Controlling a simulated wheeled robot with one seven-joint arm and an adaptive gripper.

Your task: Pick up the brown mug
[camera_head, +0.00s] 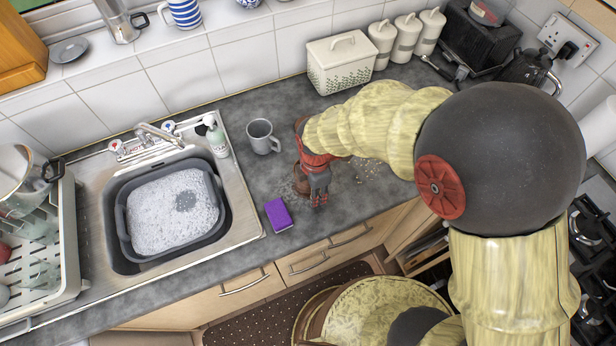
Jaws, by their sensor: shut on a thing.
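The brown mug (300,184) is on the grey worktop to the right of the sink, mostly hidden behind my gripper. Only parts of its brown side show. My gripper (318,196) points down over it, with its dark fingers at the mug's near right side, and is shut on it. I cannot tell from this view whether the mug is lifted off the worktop.
A grey mug (260,136) stands just left of my gripper. A purple sponge (279,215) lies near the front edge. A soap bottle (217,140) stands by the sink, which holds a foamy basin (122,225). A bread bin (341,65) stands behind. Crumbs lie right.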

